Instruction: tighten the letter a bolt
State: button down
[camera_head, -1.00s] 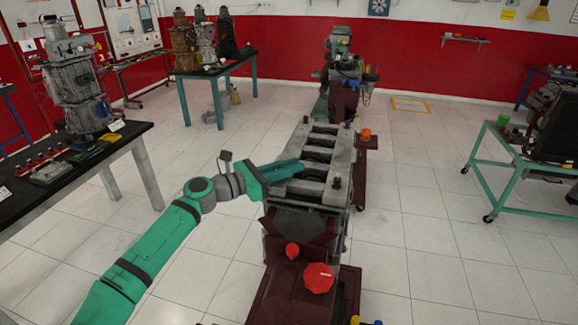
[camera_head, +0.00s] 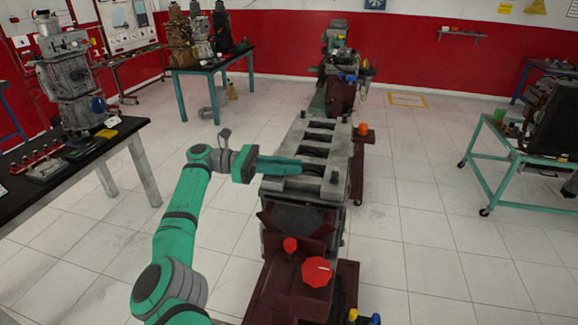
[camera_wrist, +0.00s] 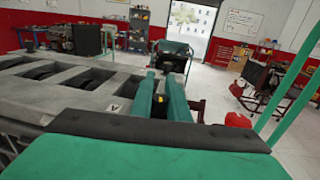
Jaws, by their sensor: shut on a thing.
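The grey engine block (camera_head: 300,187) stands on a dark red stand, with dark openings along its top. A dark bolt (camera_head: 334,177) stands at its near right corner. My gripper (camera_head: 298,165) reaches in from the left, fingers level over the block's near left part. In the wrist view, my two green fingers (camera_wrist: 161,92) are shut on a small dark bolt with a yellow mark (camera_wrist: 160,98). A white label with a dark letter (camera_wrist: 115,107) is on the block just left of the fingers; I cannot read it surely. In the head view the fingers hide the held bolt.
Red knobs (camera_head: 317,271) are on the stand's near end. A black-topped table (camera_head: 130,125) with engine parts stands at the left. A green cart (camera_head: 478,165) stands at the right. The tiled floor between is clear. Another engine stand (camera_head: 340,92) is behind the block.

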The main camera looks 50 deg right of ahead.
jog(key=shift+s+a+m+g+y, duration=0.1)
jog(key=shift+s+m+g+y, duration=0.15)
jog(key=shift+m+y, duration=0.2)
dwell(0.3)
jog(key=c, duration=1.7)
grip_release()
jog(key=shift+w, duration=0.1)
